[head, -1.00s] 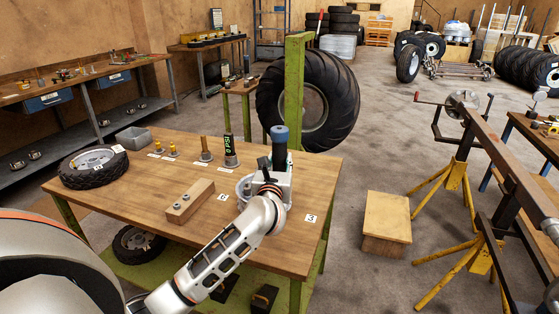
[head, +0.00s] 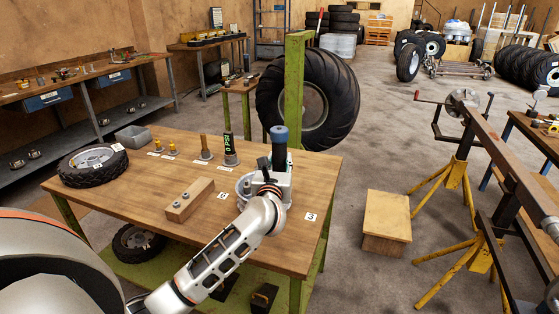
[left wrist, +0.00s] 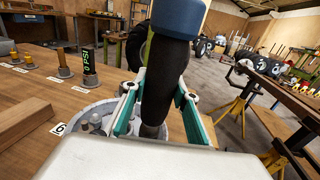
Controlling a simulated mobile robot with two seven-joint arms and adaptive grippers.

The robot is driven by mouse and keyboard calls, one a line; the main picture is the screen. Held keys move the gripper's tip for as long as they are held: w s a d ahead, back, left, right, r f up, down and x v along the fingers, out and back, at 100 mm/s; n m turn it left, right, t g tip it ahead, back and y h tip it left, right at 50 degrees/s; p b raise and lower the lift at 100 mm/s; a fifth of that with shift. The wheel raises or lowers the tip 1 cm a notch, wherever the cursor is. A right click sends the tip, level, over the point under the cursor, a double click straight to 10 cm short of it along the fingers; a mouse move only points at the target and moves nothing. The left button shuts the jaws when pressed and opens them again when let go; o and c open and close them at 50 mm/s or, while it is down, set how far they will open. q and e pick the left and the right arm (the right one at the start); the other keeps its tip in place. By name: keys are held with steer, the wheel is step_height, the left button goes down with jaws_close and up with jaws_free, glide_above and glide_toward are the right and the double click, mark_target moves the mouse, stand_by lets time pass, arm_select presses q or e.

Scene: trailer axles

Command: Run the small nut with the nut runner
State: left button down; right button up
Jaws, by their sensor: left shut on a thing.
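A dark tool with a blue cap (head: 280,135), seemingly the nut runner, stands upright in my left gripper (head: 272,176). In the left wrist view the green-edged fingers (left wrist: 160,100) are shut on its black handle (left wrist: 165,75). Its grey lower end is over or in a grey bowl (head: 240,186); the contact there is hidden. A wooden block (head: 191,205) lies left of the bowl with two small metal nuts or bolt heads (head: 183,199) on top. I cannot tell which is the small nut. My right gripper is not in view.
Behind the block stand brass fittings (head: 171,149), a peg (head: 205,146) and a "0 PSI" gauge (head: 230,150). A wheel (head: 93,165) and a grey bin (head: 133,136) are at the left of the table. A green post (head: 294,90) rises behind. The front-left tabletop is clear.

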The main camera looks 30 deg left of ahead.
mark_target(279, 169)
arm_select(q)
steer(key=shift+f+b, duration=0.4)
steer(key=shift+f, duration=0.1)
steer(key=shift+s+f+b, duration=0.1)
steer(key=shift+f+b, duration=0.3)
steer(key=shift+f, duration=0.65)
stand_by(1.2)
stand_by(0.6)
steer(key=shift+r+p, duration=0.5)
steer(key=shift+r, duration=0.1)
steer(key=shift+r+p, duration=1.5)
steer(key=shift+r, duration=0.45)
